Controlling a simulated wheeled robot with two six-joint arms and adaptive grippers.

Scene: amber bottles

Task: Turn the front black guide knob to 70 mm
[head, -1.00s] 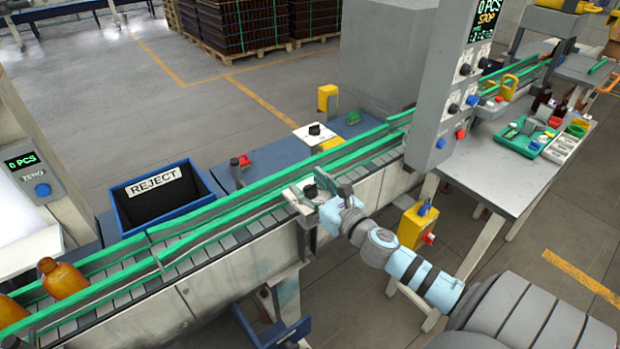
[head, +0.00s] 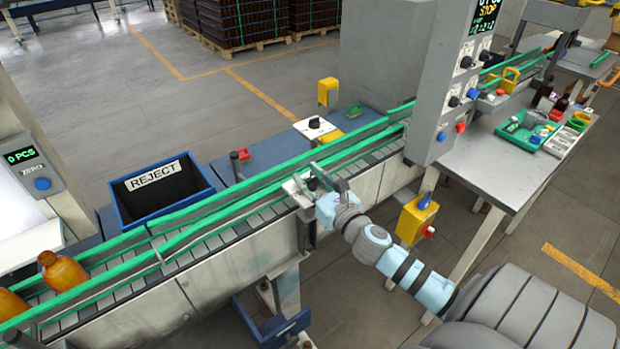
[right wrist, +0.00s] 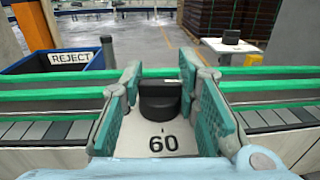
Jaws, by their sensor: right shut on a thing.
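The front black guide knob (right wrist: 160,100) stands on a pale plate (right wrist: 183,143) at the near side of the conveyor. The plate carries the number 60, in front of the knob in the right wrist view. My right gripper (head: 326,179) is at this knob, its teal pads on either side of it, shut on it. In the head view the fingers hide most of the knob, and the plate (head: 291,187) shows at their left. A pointer mark on the knob is not clear. My left gripper is not in view.
Green guide rails (head: 230,190) run along the conveyor. Behind it are another black knob (head: 314,123) on a white plate, a blue REJECT bin (head: 118,199) and a red-handled part (head: 243,153). A grey control column (head: 440,100) stands right.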

